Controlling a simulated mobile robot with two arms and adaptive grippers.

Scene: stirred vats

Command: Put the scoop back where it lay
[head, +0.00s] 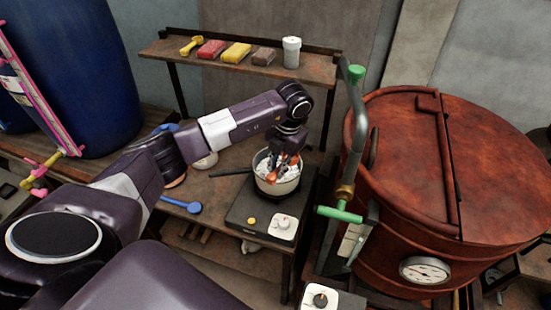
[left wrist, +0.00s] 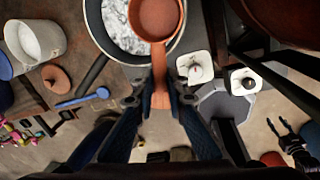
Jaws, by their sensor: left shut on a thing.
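My left gripper (head: 285,155) is over the pot on the hotplate, fingers pointing down. In the left wrist view the gripper (left wrist: 160,92) is shut on the handle of a terracotta-coloured scoop (left wrist: 157,18). The scoop's round bowl overlaps the pot's rim in that view; its height above the contents is hard to tell. What looks like my right gripper (left wrist: 290,124) shows at the lower right of the left wrist view, prongs apart.
The pot (head: 278,187) holds whitish, foamy stuff and stands on a hotplate (head: 245,210). The shelf (head: 215,62) bears coloured blocks and a white jar (head: 291,52). A large red-brown vat (head: 400,200) with a green-handled pipe stands close on the right.

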